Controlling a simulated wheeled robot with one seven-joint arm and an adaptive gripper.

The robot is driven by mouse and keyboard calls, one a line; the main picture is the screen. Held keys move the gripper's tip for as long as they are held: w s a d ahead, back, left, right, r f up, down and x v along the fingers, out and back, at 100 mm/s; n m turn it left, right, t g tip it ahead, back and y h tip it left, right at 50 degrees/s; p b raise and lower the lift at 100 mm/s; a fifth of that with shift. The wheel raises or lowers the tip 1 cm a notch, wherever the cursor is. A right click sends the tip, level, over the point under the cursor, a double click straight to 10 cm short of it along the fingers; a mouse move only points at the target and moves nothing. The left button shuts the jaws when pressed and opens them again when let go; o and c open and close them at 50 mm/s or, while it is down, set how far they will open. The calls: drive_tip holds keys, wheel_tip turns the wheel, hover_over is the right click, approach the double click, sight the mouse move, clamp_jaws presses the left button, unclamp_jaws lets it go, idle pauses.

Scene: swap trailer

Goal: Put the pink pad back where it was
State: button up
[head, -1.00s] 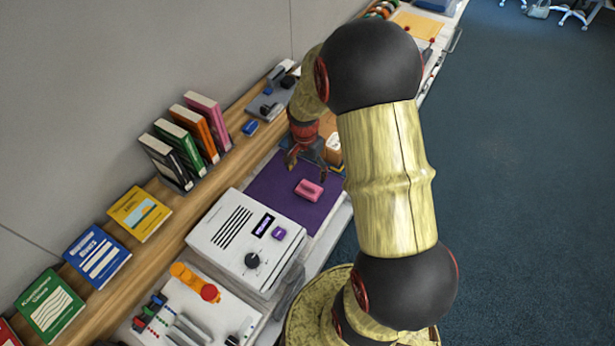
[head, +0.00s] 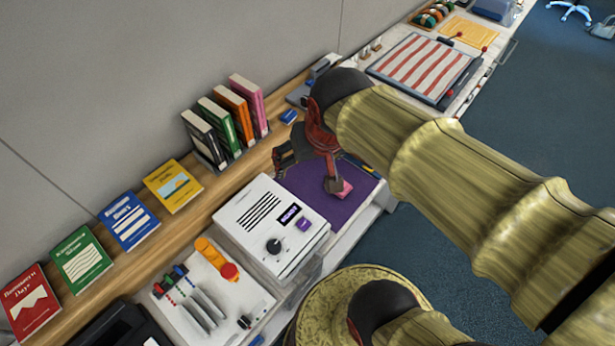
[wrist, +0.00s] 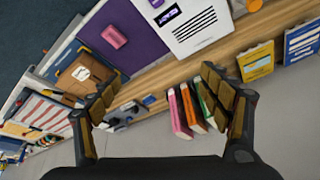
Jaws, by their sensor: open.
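The pink pad (head: 345,189) lies on the purple mat (head: 318,214), partly hidden behind my gripper in the head view. In the wrist view the whole pink pad (wrist: 114,37) shows, lying alone on the purple mat (wrist: 140,58). My gripper (head: 308,167) is open and empty, above the back edge of the mat. In the wrist view my gripper's fingers (wrist: 163,97) are spread wide, with the wooden shelf and the upright books beyond them. The pad is apart from the fingers.
A white machine with a dial (head: 272,228) stands beside the mat. Upright books (head: 225,122) and several flat books line the wooden ledge (head: 190,215) by the wall. A red-and-white striped board (head: 423,66) lies farther along the bench. A blue block (head: 288,117) is on the ledge.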

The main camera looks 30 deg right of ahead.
drive_tip(key=s+a+r+n+t, duration=0.1)
drive_tip(key=s+a+r+n, duration=0.1)
drive_tip(key=s, duration=0.3)
drive_tip(key=shift+a+n+y, duration=0.3)
drive_tip(key=shift+a+n, duration=0.2)
drive_tip(key=shift+s, duration=0.1)
wheel_tip(320, 180, down, 5)
drive_tip(key=b, duration=0.4)
drive_tip(key=shift+r+b, duration=0.2)
drive_tip(key=shift+b, duration=0.1)
drive_tip(key=shift+r, duration=0.2)
drive_tip(key=shift+c, duration=0.8)
